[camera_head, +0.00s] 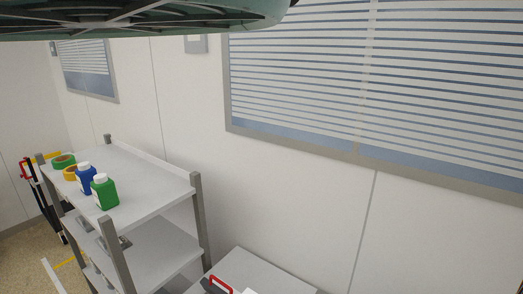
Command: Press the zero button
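I see no zero button in the head view. My gripper does not show in this view either. A light grey surface (285,285) stands at the bottom centre, cut off by the lower edge. A red-rimmed dark object (221,284) lies at its left front, only partly visible, and I cannot tell what it is.
A grey shelf cart (150,182) stands at the left against the wall. On its top are a green bottle (105,193), a blue bottle (86,178) and green (63,160) and yellow tape rolls. A striped window (400,100) fills the upper right. A dark green shape (150,18) crosses the top.

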